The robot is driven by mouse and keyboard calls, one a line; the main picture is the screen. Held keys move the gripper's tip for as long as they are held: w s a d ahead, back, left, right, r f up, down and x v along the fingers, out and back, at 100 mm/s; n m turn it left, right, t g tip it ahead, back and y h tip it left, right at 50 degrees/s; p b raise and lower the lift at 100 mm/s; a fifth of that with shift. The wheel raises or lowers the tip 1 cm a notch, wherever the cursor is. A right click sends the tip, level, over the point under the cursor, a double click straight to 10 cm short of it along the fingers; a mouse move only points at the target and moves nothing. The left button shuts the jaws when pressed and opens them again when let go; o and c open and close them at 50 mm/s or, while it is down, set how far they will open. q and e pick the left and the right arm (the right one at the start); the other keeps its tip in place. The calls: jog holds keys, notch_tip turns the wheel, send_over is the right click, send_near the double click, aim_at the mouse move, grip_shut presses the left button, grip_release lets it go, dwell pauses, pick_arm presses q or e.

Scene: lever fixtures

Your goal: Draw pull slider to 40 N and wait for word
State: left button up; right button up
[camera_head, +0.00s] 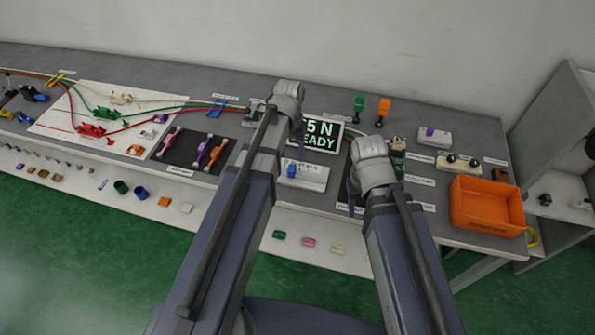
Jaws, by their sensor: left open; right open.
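A display (322,134) on the bench reads "5 N" and "READY"; its left edge is hidden by my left arm, so a leading digit cannot be ruled out. A pale block with a blue knob (291,171) stands below it. I cannot tell which fixture is the pull slider. My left gripper (287,97) is over the back of the bench, left of the display, open. My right gripper (371,172) is right of the display over a dark panel, open. The fingers of both are mostly hidden by the wrists, and I see nothing held.
An orange bin (487,206) stands at the right front. A dark plate with pink, purple and orange levers (203,151) and a white board with red and green cables (97,123) lie left. Green and orange upright handles (371,107) stand behind. A grey shelf (557,150) is far right.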

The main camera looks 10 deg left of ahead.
aim_at(292, 168)
pick_arm(q)
jog(key=shift+s+f+b, duration=0.1)
jog(key=shift+f+b, duration=0.35)
notch_tip(292, 168, down, 7)
jog(key=b, duration=0.6)
jog(key=shift+b, duration=0.4)
jog(key=shift+r, duration=0.1)
jog(key=shift+c, duration=0.3)
jog(key=shift+d, duration=0.1)
grip_shut()
